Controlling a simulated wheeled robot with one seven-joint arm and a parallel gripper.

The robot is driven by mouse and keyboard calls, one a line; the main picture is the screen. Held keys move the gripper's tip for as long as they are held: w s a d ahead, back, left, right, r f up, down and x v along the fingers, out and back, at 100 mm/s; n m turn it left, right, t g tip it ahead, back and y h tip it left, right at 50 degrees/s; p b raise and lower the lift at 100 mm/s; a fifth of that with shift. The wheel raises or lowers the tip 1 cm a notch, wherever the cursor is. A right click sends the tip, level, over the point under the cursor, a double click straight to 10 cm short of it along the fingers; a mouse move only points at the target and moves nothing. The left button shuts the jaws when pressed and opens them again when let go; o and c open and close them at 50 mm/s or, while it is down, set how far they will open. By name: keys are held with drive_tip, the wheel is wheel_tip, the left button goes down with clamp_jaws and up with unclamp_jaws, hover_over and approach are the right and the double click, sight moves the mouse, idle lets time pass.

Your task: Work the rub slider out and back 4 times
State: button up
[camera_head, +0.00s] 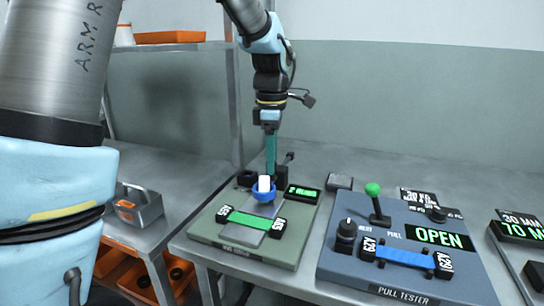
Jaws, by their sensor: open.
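The rub tester (205,233) is a green board at the front middle of the bench, with a green webbing strip (250,220) held between two black labelled clamps. The rub slider, a blue round part (252,191) with a white block (264,184) on it, sits behind the strip on a grey plate. My gripper (270,168) points straight down with teal fingers right over and behind the slider. It is open; the gap between the fingers is hard to see, and I cannot tell whether they touch the slider. A small green-lit display (303,194) sits at right; its text is partly unreadable.
A blue-grey pull tester (335,270) stands close at right, with a green-knobbed lever (373,190), blue strip and OPEN display. Another panel (525,240) is at far right. A metal bin (140,208) sits on the left bench. A shelf post rises behind.

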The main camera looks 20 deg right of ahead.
clamp_jaws()
idle(0.5)
idle(0.8)
